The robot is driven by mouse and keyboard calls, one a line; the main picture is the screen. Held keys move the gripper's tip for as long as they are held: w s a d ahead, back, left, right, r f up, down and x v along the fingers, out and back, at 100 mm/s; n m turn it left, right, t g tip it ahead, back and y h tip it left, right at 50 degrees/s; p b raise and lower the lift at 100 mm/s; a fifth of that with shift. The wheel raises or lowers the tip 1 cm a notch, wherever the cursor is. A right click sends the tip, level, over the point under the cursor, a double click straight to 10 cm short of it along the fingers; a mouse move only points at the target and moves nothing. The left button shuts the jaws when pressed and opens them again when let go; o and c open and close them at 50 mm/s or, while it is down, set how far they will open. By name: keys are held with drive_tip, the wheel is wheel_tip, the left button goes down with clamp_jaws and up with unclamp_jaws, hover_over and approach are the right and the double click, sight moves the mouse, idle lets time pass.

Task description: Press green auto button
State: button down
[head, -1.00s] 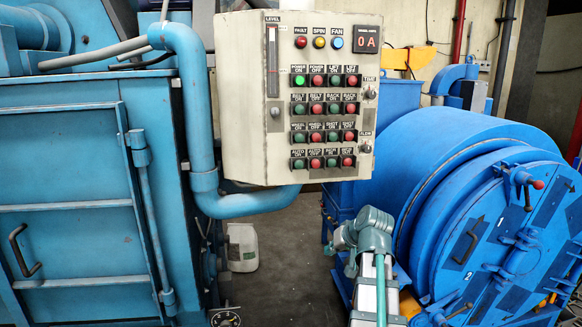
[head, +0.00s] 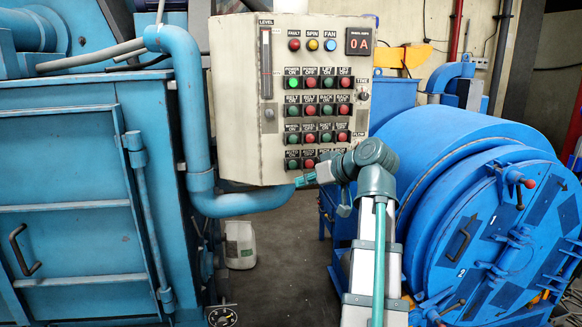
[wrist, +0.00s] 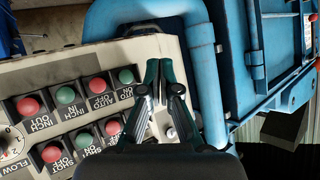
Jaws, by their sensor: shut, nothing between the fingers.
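The green auto button (head: 292,165) is at the left end of the bottom button row on the beige control panel (head: 240,100). In the wrist view the green auto button (wrist: 126,76) shows upside down, with its "AUTO ON" label, at the end of its row nearest my gripper. My gripper (wrist: 159,68) is shut and empty. Its fingertips appear beside the button, over the panel's blank margin, apart from it in the picture. In the head view my gripper (head: 305,180) is small, near the panel's lower edge, below the button. Contact with the panel cannot be told.
A red auto-off button (wrist: 98,85) adjoins the green one, with several more red and green buttons beyond. A blue pipe (head: 200,130) curves along the panel's left side and under it. A blue drum (head: 460,150) stands right of my arm.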

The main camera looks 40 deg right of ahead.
sight(297, 167)
drive_tip(key=shift+w+d, duration=0.1)
drive_tip(key=shift+w+d+b, duration=0.4)
drive_tip(key=shift+w+d, duration=0.3)
drive_tip(key=shift+w, duration=0.55)
drive_tip(key=shift+w+d+b, duration=0.4)
drive_tip(key=shift+w+d, duration=0.25)
drive_tip(key=shift+w, duration=0.65)
drive_tip(key=shift+w+d+b, duration=0.4)
drive_tip(key=shift+w+d, duration=0.3)
drive_tip(key=shift+w, duration=0.55)
drive_tip(key=shift+w+d, duration=0.2)
drive_tip(key=shift+w, duration=0.15)
drive_tip(key=shift+w+d, duration=0.25)
drive_tip(key=shift+w, duration=0.15)
drive_tip(key=shift+s+a, duration=0.45)
drive_tip(key=shift+s, duration=0.3)
drive_tip(key=shift+s+a+p, duration=0.2)
drive_tip(key=shift+s+a, duration=0.2)
drive_tip(key=shift+s, duration=0.35)
drive_tip(key=shift+s+a+p, duration=0.2)
drive_tip(key=shift+s+a, duration=0.2)
drive_tip(key=shift+s, duration=0.3)
drive_tip(key=shift+s+a+p, duration=0.2)
drive_tip(key=shift+s+a, duration=0.2)
drive_tip(key=shift+s, duration=0.35)
